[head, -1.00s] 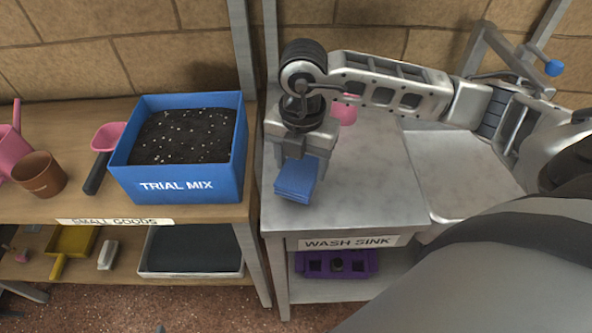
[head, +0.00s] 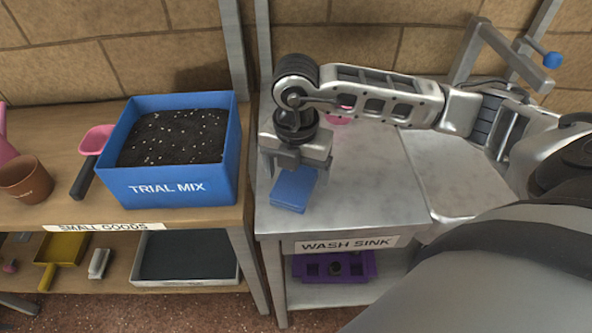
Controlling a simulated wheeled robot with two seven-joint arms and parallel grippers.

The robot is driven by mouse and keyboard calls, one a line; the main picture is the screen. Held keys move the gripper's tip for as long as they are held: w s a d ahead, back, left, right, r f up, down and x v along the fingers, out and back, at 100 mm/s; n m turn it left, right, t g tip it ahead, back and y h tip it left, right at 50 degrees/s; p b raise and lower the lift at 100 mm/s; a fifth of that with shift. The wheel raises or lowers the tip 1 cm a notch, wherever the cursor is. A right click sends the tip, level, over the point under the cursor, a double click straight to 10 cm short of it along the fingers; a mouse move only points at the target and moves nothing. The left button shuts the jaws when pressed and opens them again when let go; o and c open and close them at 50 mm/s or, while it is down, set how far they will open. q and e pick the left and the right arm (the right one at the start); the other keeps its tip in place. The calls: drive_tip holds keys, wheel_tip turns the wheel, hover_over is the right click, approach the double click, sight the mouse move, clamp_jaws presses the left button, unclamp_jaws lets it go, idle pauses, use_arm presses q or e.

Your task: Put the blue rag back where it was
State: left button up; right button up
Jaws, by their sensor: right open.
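The blue rag (head: 293,189) is a small folded block on the left part of the grey wash sink top (head: 372,200). My right gripper (head: 295,172) is above it, pointing down, with its jaws open. One finger shows to the right of the rag's far end. The gripper body hides the rag's far edge, and I cannot tell whether the fingers touch it. My left gripper is not in view.
A blue "TRIAL MIX" box (head: 168,188) of dark soil stands on the wooden shelf to the left. A pink scoop (head: 97,139) and brown pot (head: 26,179) are beside it. A pink item (head: 340,115) is partly hidden behind my arm. The sink top's front is clear.

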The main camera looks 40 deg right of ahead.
sight(296, 178)
wheel_tip(296, 178, up, 12)
drive_tip(key=shift+r, duration=0.15)
idle(0.7)
drive_tip(key=shift+s, duration=0.1)
